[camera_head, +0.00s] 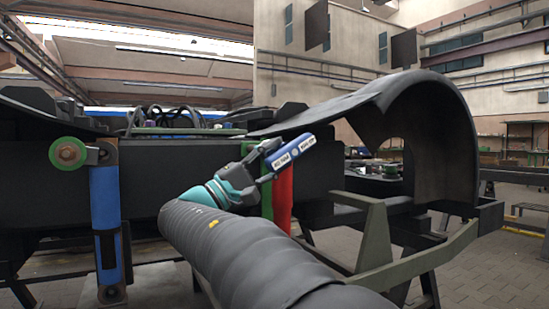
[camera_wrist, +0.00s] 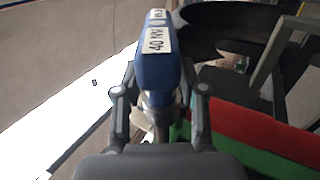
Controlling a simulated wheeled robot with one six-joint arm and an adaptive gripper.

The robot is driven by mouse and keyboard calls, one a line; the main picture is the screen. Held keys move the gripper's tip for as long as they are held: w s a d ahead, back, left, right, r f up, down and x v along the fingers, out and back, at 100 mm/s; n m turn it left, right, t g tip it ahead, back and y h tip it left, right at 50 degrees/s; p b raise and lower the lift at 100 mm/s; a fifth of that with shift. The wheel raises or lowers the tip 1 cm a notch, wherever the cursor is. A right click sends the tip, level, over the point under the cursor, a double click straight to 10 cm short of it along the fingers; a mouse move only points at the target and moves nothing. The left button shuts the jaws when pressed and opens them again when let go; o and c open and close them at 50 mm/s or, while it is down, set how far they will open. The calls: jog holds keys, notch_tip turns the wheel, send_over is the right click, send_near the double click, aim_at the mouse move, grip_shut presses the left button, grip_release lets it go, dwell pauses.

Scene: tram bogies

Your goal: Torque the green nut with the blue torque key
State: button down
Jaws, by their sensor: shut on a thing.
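The blue torque key (camera_head: 292,153) has white labels with dark print and is held tilted, its upper end toward the right. My gripper (camera_head: 262,170) is shut on it, in front of the bogie frame. In the wrist view the key (camera_wrist: 157,70) stands between the two fingers of my gripper (camera_wrist: 160,103), and its working end is hidden. A round green piece with a paler centre (camera_head: 68,153), which looks like the green nut, sits at the far left beside the top of a blue damper. My gripper is well to its right and apart from it.
The blue damper (camera_head: 105,210) stands upright at left. A red damper (camera_head: 283,195) with green beside it is close behind my gripper; the red part (camera_wrist: 265,128) fills the wrist view's lower right. A dark curved guard (camera_head: 440,120) and a grey-green stand (camera_head: 375,245) are at right.

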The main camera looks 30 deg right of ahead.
aim_at(288, 152)
jog(key=shift+r+y+p, duration=0.3)
jog(key=shift+y+p, duration=0.3)
jog(key=shift+p, duration=0.1)
jog(key=shift+a+f+y+p, duration=0.1)
jog(key=shift+y+p, duration=0.25)
jog(key=shift+y, duration=0.05)
jog(key=shift+r+y+p, duration=0.35)
jog(key=shift+y+p, duration=0.45)
jog(key=shift+p, duration=0.35)
jog(key=shift+f, duration=0.15)
jog(key=shift+r+y+p, duration=0.25)
jog(key=shift+y+p, duration=0.45)
jog(key=shift+p, duration=0.25)
jog(key=shift+y+p, duration=0.6)
jog(key=shift+p, duration=0.2)
jog(key=shift+s, duration=0.1)
jog(key=shift+s+b, duration=1.3)
jog(key=shift+s, duration=1.65)
